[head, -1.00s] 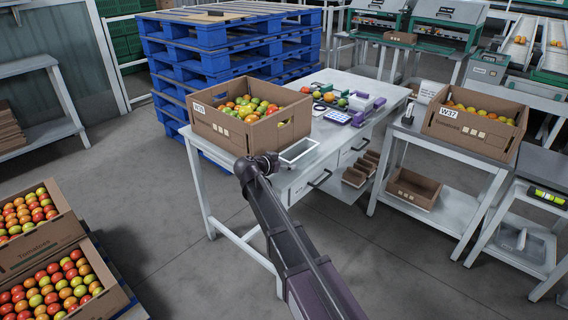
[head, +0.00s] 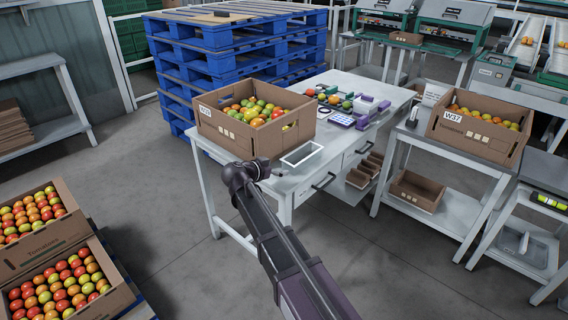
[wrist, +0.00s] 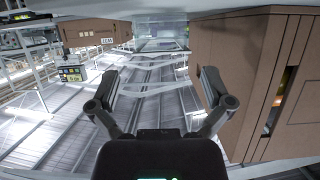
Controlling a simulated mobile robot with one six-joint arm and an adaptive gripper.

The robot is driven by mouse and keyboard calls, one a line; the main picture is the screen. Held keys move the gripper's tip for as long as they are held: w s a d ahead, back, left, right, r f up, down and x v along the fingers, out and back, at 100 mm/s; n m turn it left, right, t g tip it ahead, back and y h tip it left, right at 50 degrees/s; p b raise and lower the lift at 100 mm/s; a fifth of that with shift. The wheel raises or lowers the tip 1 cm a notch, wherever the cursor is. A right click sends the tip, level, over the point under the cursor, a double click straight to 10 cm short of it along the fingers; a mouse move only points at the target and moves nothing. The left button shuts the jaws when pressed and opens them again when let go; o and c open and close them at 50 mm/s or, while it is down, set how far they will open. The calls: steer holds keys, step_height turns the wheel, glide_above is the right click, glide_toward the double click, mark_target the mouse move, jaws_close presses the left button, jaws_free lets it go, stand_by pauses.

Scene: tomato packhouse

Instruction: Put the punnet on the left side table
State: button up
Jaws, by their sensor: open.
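My gripper (wrist: 160,88) is open, with nothing between its fingers in the wrist view. In the head view my wrist is at the front edge of the white work table (head: 322,160), just below a tomato carton; the fingers are hard to make out there. No punnet is held. Several small brown trays that may be punnets (head: 364,172) sit under the table's right side, partly hidden. A white steel side table (head: 42,64) stands at the far left. Which object is the punnet, I cannot tell for sure.
A carton of tomatoes (head: 240,137) and a white rectangular frame (head: 301,154) lie on the work table. Carton W37 (head: 475,135) stands on a table to the right, above a brown tray (head: 416,190). Blue pallets (head: 235,60) are behind. Tomato crates (head: 50,235) are front left.

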steer(key=shift+p+v, duration=0.75)
steer(key=shift+v, duration=1.85)
steer(key=shift+d, duration=0.1)
steer(key=d+f+g, duration=0.1)
steer(key=d, duration=0.2)
steer(key=s+d+f+g, duration=0.1)
steer(key=d, duration=0.2)
steer(key=s+d+f+n+g, duration=0.1)
steer(key=d, duration=0.2)
steer(key=shift+s+d+f, duration=0.25)
steer(key=shift+f, duration=0.05)
steer(key=s+d+f+n+g+y, duration=0.3)
steer(key=s+d+f+g+y, duration=0.1)
steer(key=s+d, duration=0.5)
steer(key=s+d+f+n+g+y, duration=0.3)
steer(key=s+d+y, duration=0.1)
steer(key=s+d, duration=0.5)
steer(key=shift+d+f+n+g, duration=0.3)
steer(key=shift+d+f+g, duration=0.1)
steer(key=shift+d, duration=0.05)
steer(key=shift+s, duration=0.1)
